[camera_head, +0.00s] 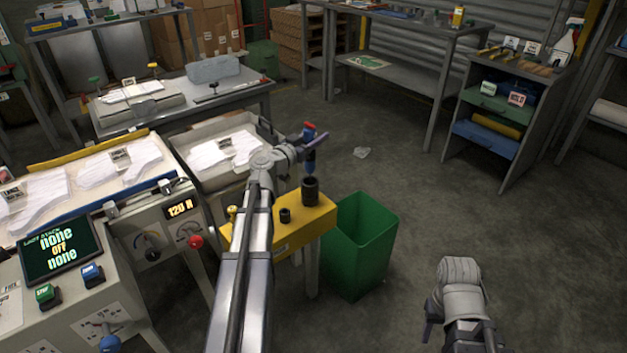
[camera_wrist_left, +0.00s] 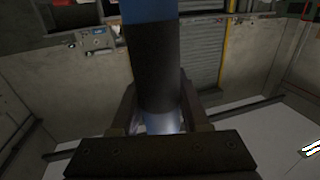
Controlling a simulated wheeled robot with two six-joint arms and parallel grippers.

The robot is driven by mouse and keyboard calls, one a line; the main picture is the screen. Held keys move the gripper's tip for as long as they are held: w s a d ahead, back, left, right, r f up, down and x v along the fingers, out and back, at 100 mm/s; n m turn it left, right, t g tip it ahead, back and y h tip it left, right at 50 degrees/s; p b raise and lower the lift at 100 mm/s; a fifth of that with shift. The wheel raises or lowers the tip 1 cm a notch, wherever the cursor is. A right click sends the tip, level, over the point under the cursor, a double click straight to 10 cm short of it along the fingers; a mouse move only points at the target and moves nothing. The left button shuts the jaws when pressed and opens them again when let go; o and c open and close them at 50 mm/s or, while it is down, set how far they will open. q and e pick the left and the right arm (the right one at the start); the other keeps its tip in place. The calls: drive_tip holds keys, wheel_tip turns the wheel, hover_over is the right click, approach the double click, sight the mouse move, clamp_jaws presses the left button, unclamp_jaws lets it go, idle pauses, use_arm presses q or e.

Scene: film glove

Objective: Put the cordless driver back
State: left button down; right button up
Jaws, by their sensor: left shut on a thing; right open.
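The cordless driver (camera_head: 310,158) is a slim blue tool with a red part near its top. It stands roughly upright, right above a black cup (camera_head: 310,192) on a yellow stand (camera_head: 283,238). I cannot tell whether its lower end touches the cup. My left gripper (camera_head: 306,146) is shut on the driver. In the left wrist view the driver's blue and black body (camera_wrist_left: 153,62) runs up between the two fingers (camera_wrist_left: 156,112). My right gripper (camera_head: 455,318) is open, low at the bottom right, over bare floor and away from the stand; its fingers are partly hidden.
A smaller black socket (camera_head: 285,215) sits on the stand left of the cup. A green bin (camera_head: 362,240) stands right of the stand. A control console (camera_head: 140,240) with glove trays is at the left. The floor at the right is mostly clear.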

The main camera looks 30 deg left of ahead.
use_arm(q)
wheel_tip(320, 180, down, 5)
drive_tip(key=b, duration=0.4)
drive_tip(key=shift+f, duration=0.15)
drive_tip(key=shift+f+b, duration=0.1)
drive_tip(key=shift+b, duration=0.25)
wheel_tip(320, 180, down, 4)
drive_tip(key=b, duration=0.3)
drive_tip(key=shift+r, duration=0.25)
drive_tip(key=shift+f+b, duration=0.15)
drive_tip(key=shift+b, duration=0.25)
drive_tip(key=shift+c, duration=1.9)
unclamp_jaws()
